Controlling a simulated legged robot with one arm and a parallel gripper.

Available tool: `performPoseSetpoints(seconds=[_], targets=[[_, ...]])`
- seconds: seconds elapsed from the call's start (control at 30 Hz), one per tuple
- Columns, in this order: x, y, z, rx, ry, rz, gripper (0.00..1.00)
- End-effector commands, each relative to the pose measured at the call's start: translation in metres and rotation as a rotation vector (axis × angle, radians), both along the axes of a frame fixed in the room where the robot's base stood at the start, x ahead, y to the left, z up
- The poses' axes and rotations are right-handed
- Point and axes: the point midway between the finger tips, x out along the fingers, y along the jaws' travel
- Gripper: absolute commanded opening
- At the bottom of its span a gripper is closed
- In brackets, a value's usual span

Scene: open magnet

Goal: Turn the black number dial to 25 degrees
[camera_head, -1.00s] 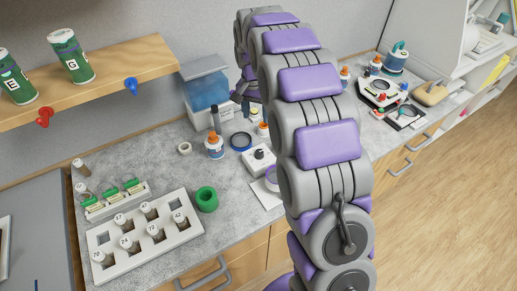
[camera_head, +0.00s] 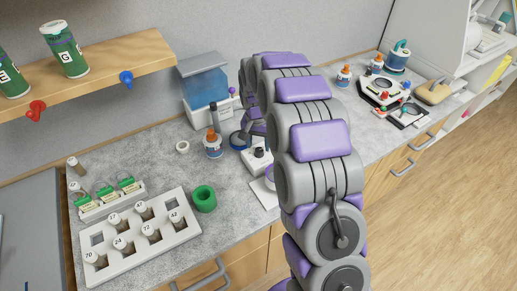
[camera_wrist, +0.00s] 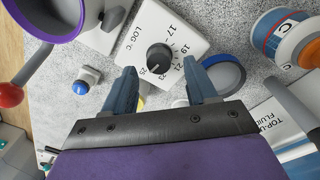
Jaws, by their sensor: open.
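The black number dial (camera_wrist: 160,57) sits on a white box (camera_wrist: 132,40) marked "LOG °C" with printed numbers from 17 to 25 along one side. A pale mark shows near the dial's lower-left edge, but its exact reading is too small to tell. In the head view the white box (camera_head: 258,166) stands on the counter, partly hidden by my arm. My gripper (camera_wrist: 160,79) is open and empty, its blue fingers on either side of the dial's near side in the wrist view, apart from it. In the head view my arm mostly hides the gripper.
A blue tape ring (camera_wrist: 221,74) lies right of the box, and a bottle with an orange cap (camera_wrist: 285,35) is beyond it. A blue button (camera_wrist: 81,87) and a purple cup-like part with a red-knobbed lever (camera_wrist: 45,15) are at left.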

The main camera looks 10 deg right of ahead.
Motion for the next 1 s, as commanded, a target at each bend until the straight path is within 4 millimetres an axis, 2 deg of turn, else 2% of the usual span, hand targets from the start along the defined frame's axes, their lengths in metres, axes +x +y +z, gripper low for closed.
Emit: performPoseSetpoints(seconds=[0.03, 0.2, 0.57, 1.0], targets=[[-0.001, 0.000, -0.009, 0.000, 0.004, 0.000, 0.57], [-0.001, -0.001, -0.023, 0.000, 0.004, 0.000, 0.57], [-0.001, -0.001, -0.025, 0.000, 0.000, 0.000, 0.57], [0.000, -0.001, -0.025, 0.001, 0.000, 0.000, 0.15]])
